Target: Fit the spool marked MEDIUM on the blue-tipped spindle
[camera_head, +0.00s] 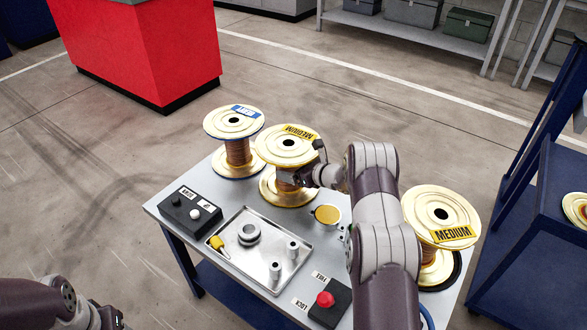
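A spool with a yellow MEDIUM label (284,150) and copper winding stands at the back middle of the table. A second spool with a yellow MEDIUM label (428,207) stands at the right. A third spool (221,126) has a blue label, hard to read, and stands at the back left. My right gripper (297,179) is between the flanges of the middle spool, at its winding; its fingers are mostly hidden, so its grip is unclear. My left gripper (108,319) is low at the left edge, away from the table, fingers unclear. I see no blue-tipped spindle.
A metal tray (228,262) holds a silver ring, small cylinders and a yellow-handled item. A black switch box (190,213) is left; a red button box (328,302) is in front. An orange disc (327,214) lies behind the tray. A blue cart (530,220) stands right.

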